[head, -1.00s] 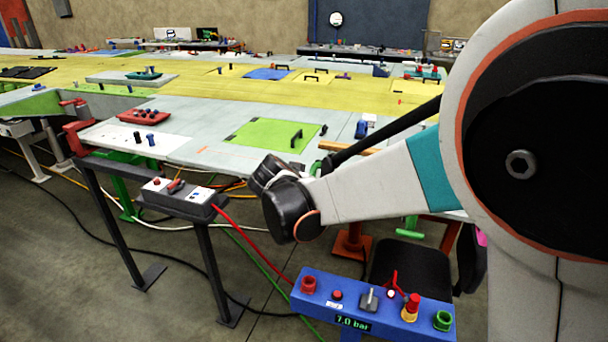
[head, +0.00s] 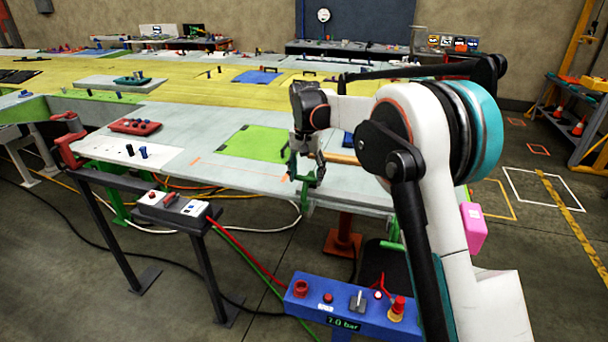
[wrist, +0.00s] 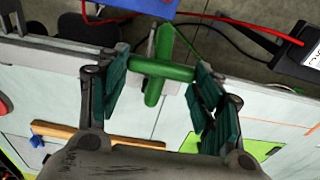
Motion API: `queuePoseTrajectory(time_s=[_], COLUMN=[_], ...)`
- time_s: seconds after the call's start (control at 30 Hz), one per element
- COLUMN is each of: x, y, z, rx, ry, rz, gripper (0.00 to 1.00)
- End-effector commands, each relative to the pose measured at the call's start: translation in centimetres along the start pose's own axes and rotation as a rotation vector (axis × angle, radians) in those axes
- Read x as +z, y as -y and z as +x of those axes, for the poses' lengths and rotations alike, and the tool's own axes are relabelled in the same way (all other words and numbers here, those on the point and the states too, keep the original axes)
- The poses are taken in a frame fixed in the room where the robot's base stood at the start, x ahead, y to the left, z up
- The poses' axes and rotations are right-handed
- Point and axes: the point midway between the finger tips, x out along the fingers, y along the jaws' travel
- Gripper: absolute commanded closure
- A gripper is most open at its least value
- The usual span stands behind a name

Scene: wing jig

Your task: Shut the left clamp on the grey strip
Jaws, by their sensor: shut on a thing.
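The left clamp (head: 303,172) is green and sits at the near edge of the long wing panel in the head view. My gripper (head: 313,163) reaches down onto it from above. In the wrist view, the clamp's green bar (wrist: 162,71) runs across between the teal pads of my gripper (wrist: 163,85), which is shut on it. A second green bar crosses it, pointing up and down in the picture. The grey strip (wrist: 60,52) seems to be the grey band along the panel edge. I cannot tell whether the clamp's jaw touches it.
A wooden bar (head: 342,158) and a green hatch (head: 253,141) lie on the panel close by. Another green part (head: 393,230) is at the edge to the right. A blue console (head: 345,305) stands in front, and a grey switch box (head: 175,207) stands to the left.

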Motion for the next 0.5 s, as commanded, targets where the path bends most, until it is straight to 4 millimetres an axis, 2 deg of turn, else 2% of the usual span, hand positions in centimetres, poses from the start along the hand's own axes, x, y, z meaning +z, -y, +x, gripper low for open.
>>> queuePoseTrajectory(time_s=[0.1,0.5], x=[-0.9,-2.2], y=[0.0,0.0], z=[0.1,0.6], rx=[0.001,0.001], ry=[0.062,0.051], rz=[0.002,0.002], gripper=[0.83,0.83])
